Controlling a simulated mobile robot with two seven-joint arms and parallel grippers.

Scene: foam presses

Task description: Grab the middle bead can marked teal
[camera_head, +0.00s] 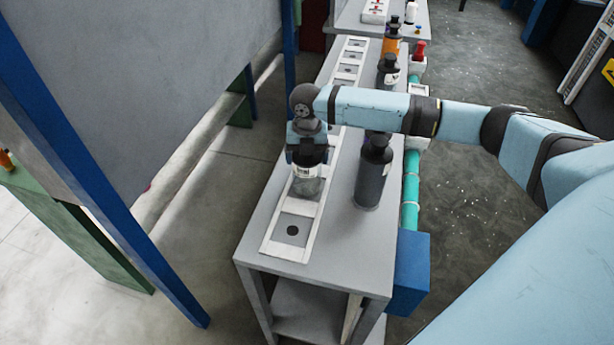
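My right gripper (307,175) points down over the near part of a white slotted strip (271,246) on the grey bench. A small greyish can-like object (307,188) shows right under its fingers, in a slot of the strip. The gripper hides most of it, and I cannot tell whether the fingers are closed on it or whether it bears a teal mark. No teal mark on a can is readable in this view. My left gripper is out of view.
A tall dark bottle (372,178) stands just right of my gripper. Farther back stand another dark bottle (388,73) and an orange one (391,45). A teal pipe (411,185) and blue box (411,272) line the bench's right side. A grey panel (150,70) rises at left.

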